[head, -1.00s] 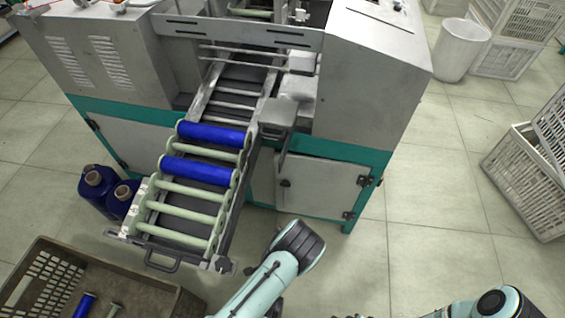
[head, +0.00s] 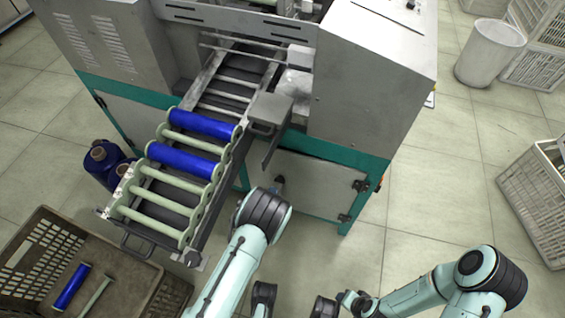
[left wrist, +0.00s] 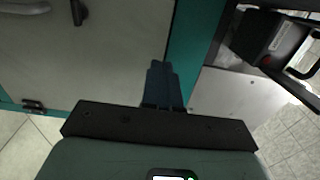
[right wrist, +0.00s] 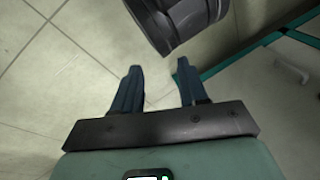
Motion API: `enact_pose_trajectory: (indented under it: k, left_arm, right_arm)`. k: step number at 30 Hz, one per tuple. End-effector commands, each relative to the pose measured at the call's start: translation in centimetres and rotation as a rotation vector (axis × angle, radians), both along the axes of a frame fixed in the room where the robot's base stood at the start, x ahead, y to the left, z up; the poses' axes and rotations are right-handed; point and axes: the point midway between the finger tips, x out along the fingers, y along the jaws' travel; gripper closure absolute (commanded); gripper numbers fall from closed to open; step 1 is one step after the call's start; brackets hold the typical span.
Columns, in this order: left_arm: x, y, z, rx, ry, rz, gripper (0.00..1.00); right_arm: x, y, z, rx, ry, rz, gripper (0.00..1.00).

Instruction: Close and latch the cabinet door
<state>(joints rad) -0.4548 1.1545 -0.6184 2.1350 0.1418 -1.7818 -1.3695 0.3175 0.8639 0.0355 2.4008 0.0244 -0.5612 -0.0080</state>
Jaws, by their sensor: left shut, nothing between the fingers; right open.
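The grey cabinet door (head: 318,190) sits low in the teal-framed machine front, with hinges on its right edge. A dark gap shows along its top edge; I cannot tell whether it is flush. In the left wrist view the door panel (left wrist: 100,55) fills the left side, with a dark latch handle (left wrist: 79,12) at the top. My left gripper (left wrist: 159,68) is shut and empty, in front of the panel near the teal post (left wrist: 197,45); contact is unclear. In the head view my arm hides most of it. My right gripper (right wrist: 158,75) is open and empty, above floor.
The roller conveyor (head: 185,165) with two blue rollers juts out left of the door. A brown crate (head: 150,285) lies front left, holding a blue bobbin (head: 72,287). Blue spools (head: 103,155) stand at left. White crates and a bin (head: 488,55) stand right. Floor right of the door is clear.

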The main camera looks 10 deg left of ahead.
Motion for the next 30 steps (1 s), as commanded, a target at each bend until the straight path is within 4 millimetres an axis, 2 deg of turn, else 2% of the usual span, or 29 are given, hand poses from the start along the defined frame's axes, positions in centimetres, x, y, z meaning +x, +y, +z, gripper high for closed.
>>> enact_pose_trajectory:
  k: [14,18,24,30]
  left_arm:
    - [9.6,-0.6,-0.2,-0.004,-0.001,-0.004,1.0]
    - [11.6,-0.7,-0.2,-0.004,0.001,-0.003,1.0]
    - [12.9,-0.8,-0.1,-0.003,0.003,-0.004,1.0]
    - [13.0,-0.8,-0.1,-0.003,0.004,-0.003,1.0]
  right_arm:
    - [3.0,-1.7,-2.4,-0.041,-0.076,-0.033,0.57]
    - [1.4,-1.8,-3.7,-0.037,-0.022,-0.033,0.57]
    - [0.5,-2.0,-4.4,-0.037,0.007,-0.034,0.57]
    - [0.4,-2.0,-4.4,-0.036,0.011,-0.034,0.57]
